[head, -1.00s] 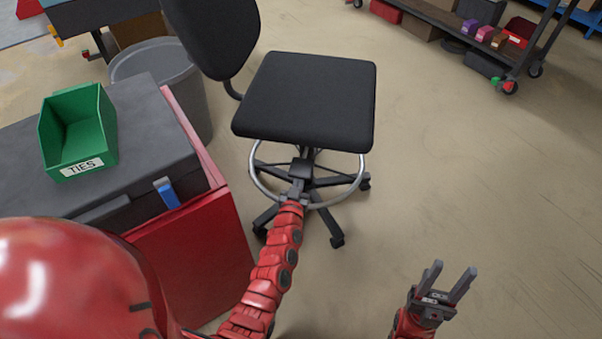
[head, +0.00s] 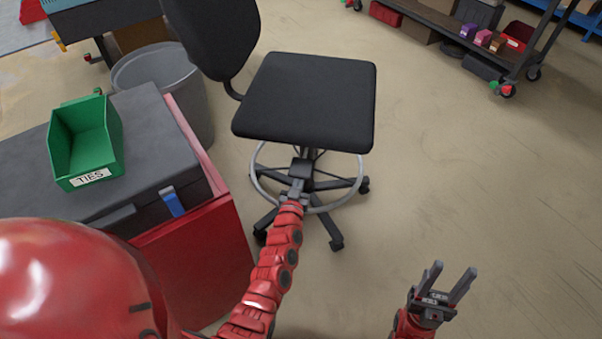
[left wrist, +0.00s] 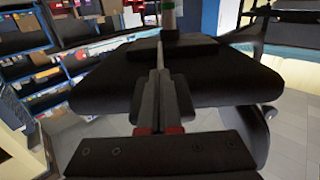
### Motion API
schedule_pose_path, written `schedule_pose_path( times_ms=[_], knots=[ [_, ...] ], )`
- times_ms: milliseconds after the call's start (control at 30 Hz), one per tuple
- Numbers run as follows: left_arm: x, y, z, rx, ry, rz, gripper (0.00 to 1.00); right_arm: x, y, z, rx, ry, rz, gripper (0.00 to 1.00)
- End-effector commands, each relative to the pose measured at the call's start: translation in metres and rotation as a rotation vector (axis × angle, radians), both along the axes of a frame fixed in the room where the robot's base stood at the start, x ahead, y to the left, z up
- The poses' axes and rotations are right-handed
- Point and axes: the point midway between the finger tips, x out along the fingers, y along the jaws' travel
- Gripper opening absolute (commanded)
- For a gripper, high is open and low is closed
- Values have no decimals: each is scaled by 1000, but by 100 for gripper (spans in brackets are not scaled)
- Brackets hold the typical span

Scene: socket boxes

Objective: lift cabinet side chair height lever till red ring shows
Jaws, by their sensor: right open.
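The black chair seat (head: 306,100) stands beside the red cabinet (head: 205,270). My left gripper (head: 297,188) is under the seat's front edge, near the dark mechanism. In the left wrist view its fingers (left wrist: 160,98) are nearly together around a thin dark lever (left wrist: 160,55), with the broad black seat (left wrist: 215,80) beyond. A greenish upright post (left wrist: 168,18) shows behind; I cannot make out a red ring on it. My right gripper (head: 446,284) is open and empty above the floor, at the lower right.
A black toolbox (head: 150,150) and a green TIES bin (head: 88,140) sit on the cabinet. A grey bucket (head: 165,75) stands behind it. Floor to the right is clear, up to a wheeled cart (head: 525,60).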

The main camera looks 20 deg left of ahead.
Motion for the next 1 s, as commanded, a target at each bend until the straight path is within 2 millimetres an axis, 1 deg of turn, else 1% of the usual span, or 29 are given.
schedule_pose_path(
  times_ms=[33, 1000],
  knots=[
    [0, 0, 5, 0, -3, 1, 0, 0, 0, 3, 0, 0, 0, 50],
    [0, 0, 34, -1, -3, 1, 0, 0, 0, 30, 0, 0, 0, 50]
  ],
)
